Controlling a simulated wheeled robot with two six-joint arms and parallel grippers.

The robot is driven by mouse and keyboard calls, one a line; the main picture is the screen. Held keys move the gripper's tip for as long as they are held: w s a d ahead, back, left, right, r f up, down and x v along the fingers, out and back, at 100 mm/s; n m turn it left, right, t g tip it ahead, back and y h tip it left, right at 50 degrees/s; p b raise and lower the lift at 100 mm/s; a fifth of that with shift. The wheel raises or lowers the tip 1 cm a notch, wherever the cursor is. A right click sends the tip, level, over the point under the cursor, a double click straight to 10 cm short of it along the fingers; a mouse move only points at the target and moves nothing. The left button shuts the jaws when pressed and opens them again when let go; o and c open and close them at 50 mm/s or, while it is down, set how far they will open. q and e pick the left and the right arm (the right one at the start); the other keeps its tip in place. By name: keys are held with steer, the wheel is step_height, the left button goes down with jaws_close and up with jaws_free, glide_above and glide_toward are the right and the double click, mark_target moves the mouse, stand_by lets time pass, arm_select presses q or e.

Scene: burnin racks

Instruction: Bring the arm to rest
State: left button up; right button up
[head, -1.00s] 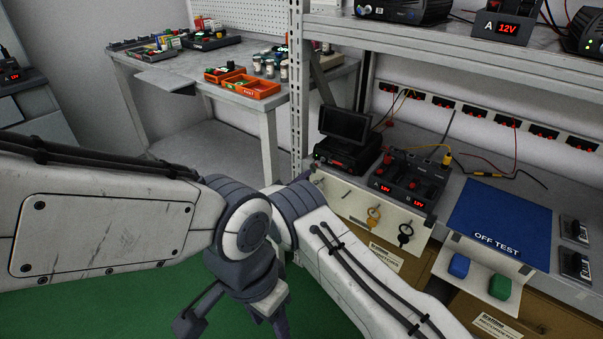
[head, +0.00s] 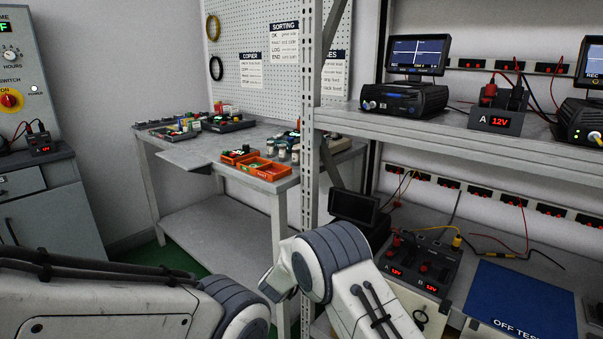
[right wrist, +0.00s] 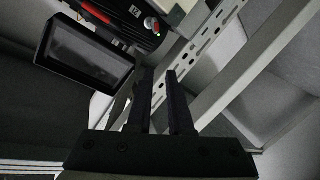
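My right arm (head: 352,285) comes up from the bottom of the head view, bent in front of the rack post; its gripper is out of that view. In the right wrist view the right gripper (right wrist: 158,76) has its two dark fingers apart with nothing between them. The perforated post (right wrist: 210,42) shows behind the fingers. My left arm (head: 110,305) lies across the lower left of the head view, and its gripper is outside the picture.
The rack post (head: 312,130) stands close behind my right arm. The rack's lower shelf holds a small dark screen (head: 354,207), a 12V dual module (head: 420,262) and a blue OFF TEST mat (head: 525,298). A bench (head: 200,152) with orange trays (head: 265,170) stands behind.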

steer(key=s+d+r+g+y, duration=0.45)
steer(key=s+d+y, duration=0.2)
steer(key=s, duration=0.45)
steer(key=s+d+f+m+g, duration=0.15)
steer(key=s+d+g, duration=0.3)
steer(key=s, duration=0.85)
steer(key=s+d+f+m+g, duration=0.1)
steer(key=s+d+f+g, duration=0.3)
steer(key=s, duration=0.9)
steer(key=s+a+r+n+g, duration=0.2)
steer(key=s+a+r+n, duration=0.55)
steer(key=s+a, duration=0.55)
step_height(320, 180, up, 25)
steer(key=p, duration=2.4)
steer(key=shift+s+d, duration=0.25)
steer(key=shift+s, duration=0.15)
steer(key=shift+f, duration=0.1)
